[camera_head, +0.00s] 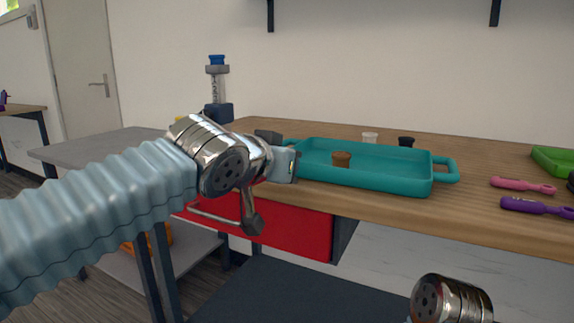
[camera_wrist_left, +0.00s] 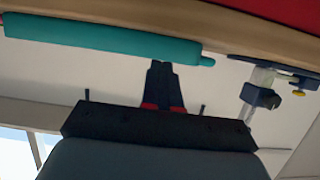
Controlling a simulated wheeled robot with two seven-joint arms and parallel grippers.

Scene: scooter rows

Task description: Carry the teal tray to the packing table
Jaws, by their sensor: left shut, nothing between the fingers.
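The teal tray (camera_head: 395,183) lies flat on the wooden bench, with a handle at each end. A brown knob-like piece (camera_head: 341,158) shows inside it. The tray's left handle is partly hidden by my left wrist. My left gripper is beside the tray's left end; in the left wrist view its fingers (camera_wrist_left: 163,85) are together and empty, apart from the teal tray (camera_wrist_left: 100,36). My right wrist shows at the bottom right of the head view, but its fingers are out of frame. I cannot tell which surface is the packing table.
A white piece (camera_head: 369,138) and a black piece (camera_head: 406,141) show at the tray's back rim. Pink (camera_head: 522,186) and purple (camera_head: 535,206) tools and a green tray (camera_head: 553,161) lie to the right. A grey table (camera_head: 100,145) stands left. A red panel (camera_head: 290,232) hangs below the bench.

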